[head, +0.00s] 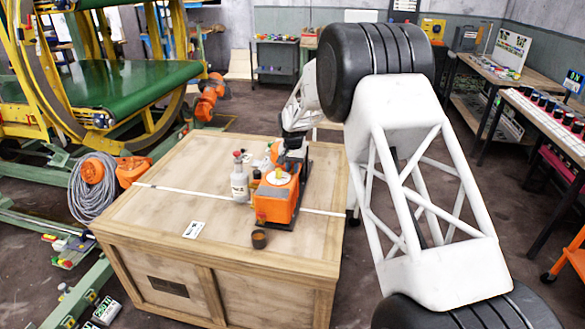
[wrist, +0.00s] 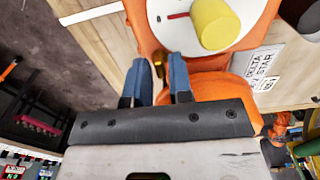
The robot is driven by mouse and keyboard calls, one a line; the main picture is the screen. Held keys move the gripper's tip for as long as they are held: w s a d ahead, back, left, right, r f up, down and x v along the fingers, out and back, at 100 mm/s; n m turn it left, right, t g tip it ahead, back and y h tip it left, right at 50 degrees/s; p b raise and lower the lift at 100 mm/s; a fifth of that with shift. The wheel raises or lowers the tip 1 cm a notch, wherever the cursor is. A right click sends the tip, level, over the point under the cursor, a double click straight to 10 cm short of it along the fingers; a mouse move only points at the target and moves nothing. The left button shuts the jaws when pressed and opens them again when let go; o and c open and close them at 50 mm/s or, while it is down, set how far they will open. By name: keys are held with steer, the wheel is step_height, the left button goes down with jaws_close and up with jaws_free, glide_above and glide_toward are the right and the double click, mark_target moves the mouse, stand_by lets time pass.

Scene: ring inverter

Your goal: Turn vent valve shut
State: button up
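An orange device (head: 273,202) stands on a wooden crate in the head view, with a white dial face and a yellow knob on top. In the wrist view the dial (wrist: 185,22) has a red mark, and the yellow knob (wrist: 215,24) is at its right. A small brass-coloured piece (wrist: 159,62), possibly the vent valve, shows at the device's edge. My gripper (wrist: 160,62) has its two blue fingers apart on either side of this piece; I cannot tell whether they touch it. In the head view my gripper (head: 292,158) is at the device's far side, partly hidden.
The wooden crate (head: 170,215) also carries a white bottle (head: 239,182) with a red cap left of the device, a small dark cup (head: 259,239) in front, and a white card (head: 193,230). The crate's left part is clear.

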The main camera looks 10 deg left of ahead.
steer(key=shift+r, duration=0.1)
steer(key=shift+r, duration=3.85)
steer(key=shift+s+d+r, duration=0.1)
steer(key=shift+d+r, duration=0.1)
steer(key=s+d+r+t, duration=0.1)
steer(key=s+d+r, duration=0.9)
steer(key=s+d, duration=0.25)
steer(key=s+d+r, duration=0.9)
steer(key=s+d, duration=0.3)
steer(key=d, duration=0.1)
steer(key=s+d+f, duration=0.1)
steer(key=s+d, duration=0.3)
steer(key=s, duration=0.8)
steer(key=s+d+f+t, duration=0.1)
steer(key=s+d, duration=0.4)
steer(key=s, duration=0.7)
steer(key=s+d+f, duration=0.2)
steer(key=s+d, duration=0.3)
steer(key=s, duration=0.7)
steer(key=shift+s+t, duration=0.15)
steer(key=shift+t, duration=0.15)
